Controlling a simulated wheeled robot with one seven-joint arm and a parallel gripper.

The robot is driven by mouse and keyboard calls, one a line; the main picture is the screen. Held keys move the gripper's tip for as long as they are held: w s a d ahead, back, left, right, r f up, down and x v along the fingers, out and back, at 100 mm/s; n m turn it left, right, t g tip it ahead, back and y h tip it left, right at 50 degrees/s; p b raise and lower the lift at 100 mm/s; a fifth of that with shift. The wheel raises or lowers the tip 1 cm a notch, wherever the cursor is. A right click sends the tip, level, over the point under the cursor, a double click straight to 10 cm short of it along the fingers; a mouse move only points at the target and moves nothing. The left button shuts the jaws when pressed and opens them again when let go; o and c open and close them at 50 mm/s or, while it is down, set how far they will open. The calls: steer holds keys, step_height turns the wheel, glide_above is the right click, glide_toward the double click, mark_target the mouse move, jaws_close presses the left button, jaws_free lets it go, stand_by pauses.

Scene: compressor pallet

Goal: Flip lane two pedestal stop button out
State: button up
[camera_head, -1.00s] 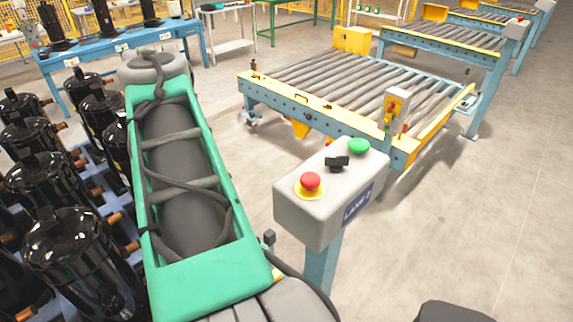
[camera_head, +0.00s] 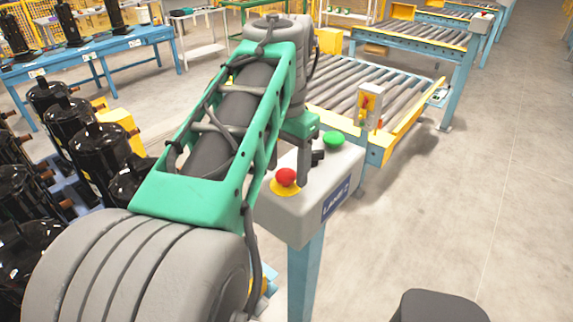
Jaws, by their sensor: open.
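The lane two pedestal (camera_head: 285,215) is a pale grey box on a blue post, with a "LANE 2" label on its right side. Its red mushroom stop button (camera_head: 286,177) sits on a yellow ring at the near left of the top. A black selector switch (camera_head: 318,157) is behind it, partly hidden by my gripper, and a green button (camera_head: 334,138) is at the far end. My gripper (camera_head: 303,168) is open and points down over the pedestal top, just behind and right of the red button. One finger shows clearly; whether it touches anything cannot be told.
A roller conveyor (camera_head: 345,98) lies behind the pedestal, with a small control box (camera_head: 369,107) at its near corner. Black compressors (camera_head: 75,135) crowd the left side. A blue workbench (camera_head: 100,47) stands at the far left. The floor (camera_head: 470,200) on the right is clear.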

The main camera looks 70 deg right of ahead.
steer(key=shift+c, duration=0.4)
jaws_close()
stand_by(0.6)
